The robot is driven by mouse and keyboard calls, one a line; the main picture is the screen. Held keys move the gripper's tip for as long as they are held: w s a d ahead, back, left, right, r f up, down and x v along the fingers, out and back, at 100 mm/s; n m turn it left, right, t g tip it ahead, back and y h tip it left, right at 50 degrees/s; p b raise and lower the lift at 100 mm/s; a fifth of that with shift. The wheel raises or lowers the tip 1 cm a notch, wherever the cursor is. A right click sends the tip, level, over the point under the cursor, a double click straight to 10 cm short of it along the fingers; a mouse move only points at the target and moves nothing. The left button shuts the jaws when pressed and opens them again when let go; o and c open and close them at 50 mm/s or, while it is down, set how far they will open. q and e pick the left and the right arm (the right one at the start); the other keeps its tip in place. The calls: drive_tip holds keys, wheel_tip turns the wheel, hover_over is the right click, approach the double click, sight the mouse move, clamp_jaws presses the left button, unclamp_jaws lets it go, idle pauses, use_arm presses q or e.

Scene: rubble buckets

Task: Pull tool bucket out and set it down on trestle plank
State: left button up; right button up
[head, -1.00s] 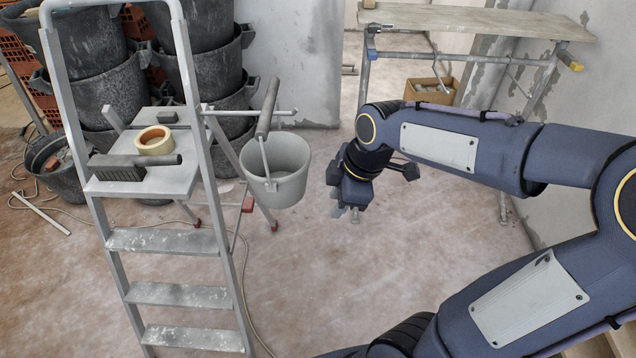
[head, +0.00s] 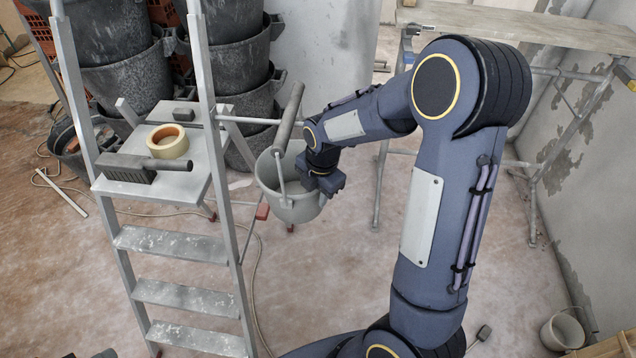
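My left gripper is out of view.
The ladder's platform (head: 190,190) holds a tape roll (head: 168,142) and a dark brush (head: 140,166). Stacked black tubs (head: 125,80) stand behind. A small pale bucket (head: 562,333) stands on the floor at lower right. My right arm hides part of the trestle.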

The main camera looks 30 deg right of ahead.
drive_tip(key=shift+f, duration=0.3)
clamp_jaws()
idle(0.4)
